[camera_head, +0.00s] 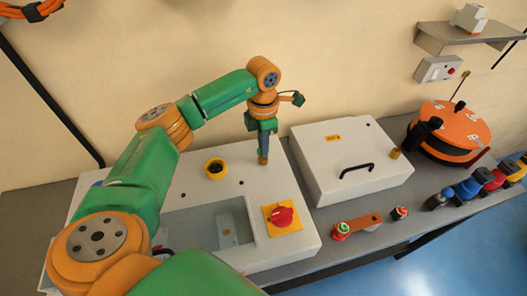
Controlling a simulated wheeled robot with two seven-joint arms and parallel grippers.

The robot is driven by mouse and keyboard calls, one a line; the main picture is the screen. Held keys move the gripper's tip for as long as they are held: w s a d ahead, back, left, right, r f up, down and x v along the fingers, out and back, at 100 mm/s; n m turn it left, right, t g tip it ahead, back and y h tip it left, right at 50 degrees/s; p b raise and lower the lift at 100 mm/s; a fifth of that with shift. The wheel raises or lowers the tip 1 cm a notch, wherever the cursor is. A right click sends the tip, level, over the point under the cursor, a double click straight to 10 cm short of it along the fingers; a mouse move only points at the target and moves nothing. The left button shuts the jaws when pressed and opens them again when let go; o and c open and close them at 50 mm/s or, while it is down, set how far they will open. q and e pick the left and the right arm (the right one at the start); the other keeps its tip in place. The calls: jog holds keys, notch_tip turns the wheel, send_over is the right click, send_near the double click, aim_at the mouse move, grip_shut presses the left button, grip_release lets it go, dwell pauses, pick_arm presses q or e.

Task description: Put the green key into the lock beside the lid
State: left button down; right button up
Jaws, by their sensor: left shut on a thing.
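My left arm comes in from the lower left. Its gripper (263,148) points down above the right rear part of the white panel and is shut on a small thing. Only a brownish-yellow lower end of that thing shows; I cannot tell whether it is the green key. The white lid (340,150) with a black handle lies to the right of the gripper. My right gripper is not in view.
The white panel (190,220) has a yellow ring (215,168), a recessed opening and a red rotary knob (282,216). Small red-and-green parts (400,213) lie before the lid. An orange round device (450,130) and several coloured parts stand at the right.

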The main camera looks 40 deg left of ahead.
pick_arm(q)
jog(key=shift+r, duration=0.1)
jog(key=shift+w+a+r+p, duration=0.1)
jog(key=shift+r+p, duration=1.35)
jog(key=shift+r, duration=0.05)
notch_tip(320, 180, up, 4)
jog(key=p, duration=0.2)
jog(key=shift+r+p, duration=0.15)
jog(key=shift+p, duration=0.2)
jog(key=shift+r, duration=0.35)
dwell(0.6)
